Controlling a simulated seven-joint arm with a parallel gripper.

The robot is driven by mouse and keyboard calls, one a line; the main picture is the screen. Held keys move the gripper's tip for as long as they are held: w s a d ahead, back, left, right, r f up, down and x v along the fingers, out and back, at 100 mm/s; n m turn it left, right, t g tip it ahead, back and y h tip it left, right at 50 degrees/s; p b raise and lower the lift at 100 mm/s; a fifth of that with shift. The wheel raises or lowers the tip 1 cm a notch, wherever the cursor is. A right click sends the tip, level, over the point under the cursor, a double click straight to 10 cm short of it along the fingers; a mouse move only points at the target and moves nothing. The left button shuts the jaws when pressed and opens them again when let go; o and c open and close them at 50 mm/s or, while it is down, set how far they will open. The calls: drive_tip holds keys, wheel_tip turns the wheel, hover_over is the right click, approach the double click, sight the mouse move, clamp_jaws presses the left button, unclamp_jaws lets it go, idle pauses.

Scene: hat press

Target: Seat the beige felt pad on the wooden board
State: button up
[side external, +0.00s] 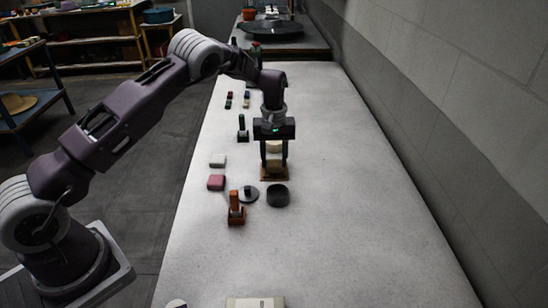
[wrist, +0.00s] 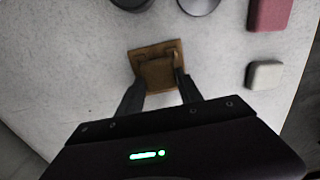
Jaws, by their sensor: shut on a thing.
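The wooden board (wrist: 172,48) is a small brown square on the table, directly below my gripper; it also shows in the side view (side external: 273,178). My gripper (wrist: 161,79) points down with its two fingers shut on the beige felt pad (wrist: 157,71). The pad looks tan-brown in this light and lies over the middle of the board, low between the fingertips. The fingertips are close to the board in the side view (side external: 273,164). Whether the pad rests flat on the board cannot be told, as the fingers and shade cover its near edge.
A black round dish (side external: 278,195) and a grey disc with a knob (side external: 248,193) stand close in front. An orange stamp-like tool (side external: 236,210), a pink block (side external: 216,182) and a white block (side external: 218,161) lie leftward. A cream piece (side external: 273,147) shows between the fingers. The table's right side is clear.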

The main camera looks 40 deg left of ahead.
drive_tip(key=shift+f, duration=0.25)
drive_tip(key=o, duration=1.4)
drive_tip(key=shift+r, duration=0.1)
wheel_tip(320, 180, up, 8)
drive_tip(key=shift+f, duration=0.2)
drive_tip(key=s+d+r+m+t+h, duration=0.1)
drive_tip(key=s+d+r+m, duration=0.1)
drive_tip(key=s+r, duration=0.65)
drive_tip(key=s+d+r+m+t, duration=0.15)
drive_tip(key=s+r, duration=0.35)
drive_tip(key=r, duration=0.6)
drive_tip(key=s+d+m+t, duration=0.1)
drive_tip(key=s, duration=0.7)
drive_tip(key=s+d+m+t, duration=0.1)
drive_tip(key=s+d+m, duration=0.1)
drive_tip(key=s, duration=0.6)
drive_tip(key=s+d+m+t+y, duration=0.1)
drive_tip(key=s+m, duration=0.1)
drive_tip(key=s, duration=0.7)
drive_tip(key=shift+d+r+m, duration=0.1)
drive_tip(key=shift+d+m, duration=0.05)
drive_tip(key=shift+m, duration=0.1)
